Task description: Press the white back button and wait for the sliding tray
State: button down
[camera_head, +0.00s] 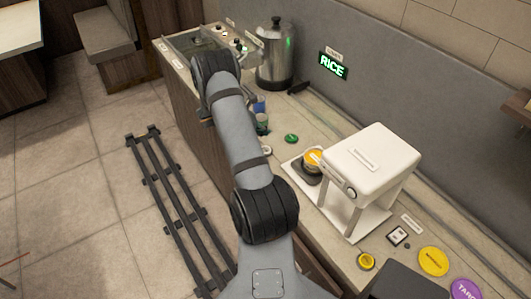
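A white machine (372,160) stands on the counter at the right, on a flat white base. A round yellow-topped item (313,158) sits on a dark plate at its left side; I cannot tell whether this plate is the sliding tray. A small white square panel with a dark middle (398,236) lies in front of the machine. A small pale round piece (267,150) shows beside my arm. I cannot tell which of these, if any, is the white back button.
A steel pot (275,58) stands at the back by the lit RICE sign (333,65). A green disc (291,138), yellow discs (433,261) and a purple disc (467,289) lie on the counter. Small blue and dark containers (262,122) stand close to my arm.

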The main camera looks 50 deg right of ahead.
jog(key=shift+f+b, duration=2.15)
jog(key=shift+f, duration=0.85)
jog(key=shift+f, duration=0.15)
jog(key=shift+f+b, duration=0.3)
jog(key=shift+b, duration=0.1)
